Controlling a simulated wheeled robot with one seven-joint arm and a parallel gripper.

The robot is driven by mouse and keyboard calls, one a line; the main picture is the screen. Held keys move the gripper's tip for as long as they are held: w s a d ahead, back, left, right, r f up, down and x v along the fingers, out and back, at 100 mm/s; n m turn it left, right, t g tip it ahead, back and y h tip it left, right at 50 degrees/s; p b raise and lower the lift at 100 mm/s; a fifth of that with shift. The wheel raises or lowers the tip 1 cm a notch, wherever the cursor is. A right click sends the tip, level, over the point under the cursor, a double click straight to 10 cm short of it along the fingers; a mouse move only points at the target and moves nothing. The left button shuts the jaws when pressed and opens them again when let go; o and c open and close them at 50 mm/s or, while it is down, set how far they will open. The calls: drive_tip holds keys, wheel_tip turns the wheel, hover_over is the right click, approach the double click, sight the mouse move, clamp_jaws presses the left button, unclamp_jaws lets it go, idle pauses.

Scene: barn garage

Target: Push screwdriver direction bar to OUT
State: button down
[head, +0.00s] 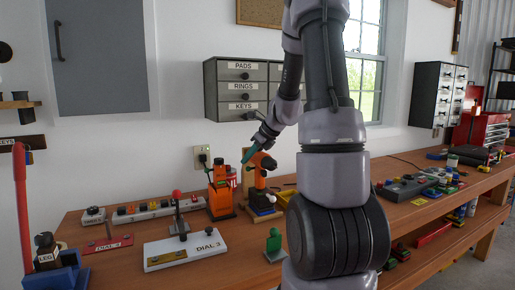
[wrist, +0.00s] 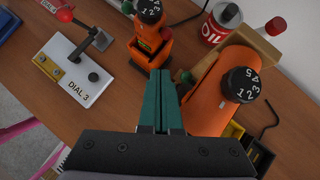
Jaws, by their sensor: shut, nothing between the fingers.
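Two orange power tools with black numbered dials stand on the bench, and I cannot tell which is the task's screwdriver. The nearer one (wrist: 208,98) is just right of my fingers in the wrist view; it also shows in the head view (head: 261,178). The other (wrist: 150,48) is farther off; in the head view it stands to the left (head: 220,202). A small green part (wrist: 186,76) sticks out of the nearer tool's side, close to my fingertips; I cannot tell whether it is the direction bar. No OUT mark is readable. My gripper (wrist: 159,75) has its teal fingers together, empty; it also shows in the head view (head: 247,155).
A white DIAL 3 board (wrist: 76,65) with a lever lies left on the wooden bench (wrist: 110,112). A red can (wrist: 222,22) stands behind the tools, and a black hex key (wrist: 269,118) is at the right. Bare wood lies between board and tools.

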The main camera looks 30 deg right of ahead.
drive_tip(key=v, duration=0.6)
drive_tip(key=shift+s+r, duration=0.15)
drive_tip(key=shift+s, duration=0.1)
drive_tip(key=s+a+r+n, duration=0.3)
drive_tip(key=s+a+n, duration=0.1)
drive_tip(key=s+n, duration=0.3)
drive_tip(key=s+a+r+n+h, duration=0.1)
drive_tip(key=s+a+r+n, duration=0.3)
drive_tip(key=s+n, duration=0.4)
drive_tip(key=s+a+r+n+h, duration=0.1)
drive_tip(key=s+a+r+n, duration=0.3)
drive_tip(key=s+n, duration=0.3)
drive_tip(key=a+n, duration=0.1)
drive_tip(key=n, duration=0.2)
drive_tip(key=shift+s+a+t, duration=0.15)
drive_tip(key=shift+s+t, duration=0.2)
drive_tip(key=shift+t, duration=0.05)
